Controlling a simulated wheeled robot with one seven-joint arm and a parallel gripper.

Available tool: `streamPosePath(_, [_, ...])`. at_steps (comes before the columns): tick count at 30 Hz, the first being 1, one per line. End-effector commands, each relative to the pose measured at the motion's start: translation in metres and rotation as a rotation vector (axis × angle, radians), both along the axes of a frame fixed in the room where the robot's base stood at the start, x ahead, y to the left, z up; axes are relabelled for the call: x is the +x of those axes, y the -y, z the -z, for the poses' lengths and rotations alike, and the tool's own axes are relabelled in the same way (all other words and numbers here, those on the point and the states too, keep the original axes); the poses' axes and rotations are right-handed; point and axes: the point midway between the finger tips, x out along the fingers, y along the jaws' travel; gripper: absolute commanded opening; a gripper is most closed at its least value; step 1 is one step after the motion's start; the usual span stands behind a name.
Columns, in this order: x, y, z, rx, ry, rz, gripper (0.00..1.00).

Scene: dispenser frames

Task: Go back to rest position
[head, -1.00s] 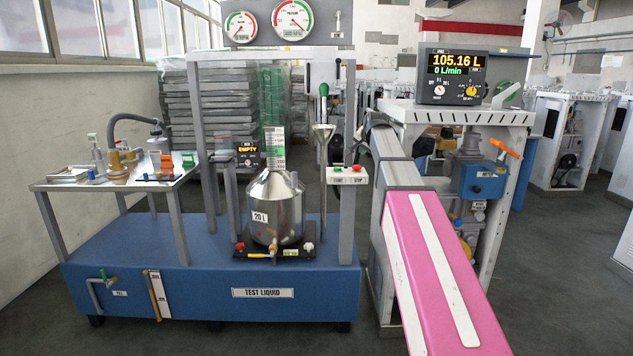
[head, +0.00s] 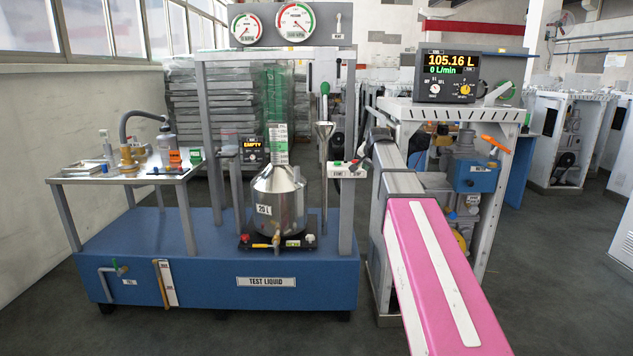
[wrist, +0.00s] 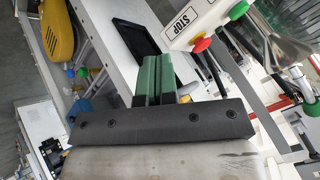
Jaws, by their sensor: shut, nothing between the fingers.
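My gripper shows in the wrist view (wrist: 157,57) with its two green fingers side by side, closed and empty. In that view the switch box (wrist: 207,22) with a red STOP button and a green button lies ahead and to the right, apart from the fingertips. In the head view my pink and grey arm reaches from the bottom right up towards the same box (head: 347,171) on the dispenser frame. The gripper end there is small and dark beside the box, and its fingers are hard to make out.
A steel 20 L vessel (head: 279,200) stands on the blue TEST LIQUID base (head: 215,283), near a small EMPTY display (head: 252,145). The meter display (head: 450,76) reads 105.16 L and 0 L/min. A side table (head: 75,177) holds tools. Grey floor is open at the lower left.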

Motion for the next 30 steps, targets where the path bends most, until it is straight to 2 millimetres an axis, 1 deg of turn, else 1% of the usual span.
streamPosePath(1, [-0.007,0.000,0.013,-0.009,-0.016,-0.008,0.00])
streamPosePath(5, [-0.022,-0.001,0.045,-0.034,-0.056,-0.036,0.00])
streamPosePath(8, [-0.039,-0.002,0.076,-0.059,-0.097,-0.065,0.00])
streamPosePath(11, [-0.063,-0.002,0.116,-0.092,-0.153,-0.106,0.00])
streamPosePath(12, [-0.074,-0.003,0.133,-0.107,-0.177,-0.125,0.00])
streamPosePath(14, [-0.092,-0.003,0.158,-0.128,-0.214,-0.155,0.00])
streamPosePath(15, [-0.104,-0.003,0.174,-0.141,-0.240,-0.176,0.00])
streamPosePath(17, [-0.122,-0.004,0.198,-0.160,-0.278,-0.207,0.00])
streamPosePath(18, [-0.135,-0.004,0.213,-0.172,-0.301,-0.228,0.00])
streamPosePath(20, [-0.154,-0.004,0.235,-0.188,-0.338,-0.261,0.00])
streamPosePath(21, [-0.167,-0.004,0.249,-0.199,-0.363,-0.283,0.00])
streamPosePath(23, [-0.188,-0.004,0.269,-0.215,-0.401,-0.316,0.00])
streamPosePath(24, [-0.202,-0.005,0.282,-0.224,-0.425,-0.339,0.00])
streamPosePath(26, [-0.223,-0.005,0.300,-0.238,-0.462,-0.374,0.00])
streamPosePath(30, [-0.274,-0.005,0.338,-0.264,-0.544,-0.457,0.00])
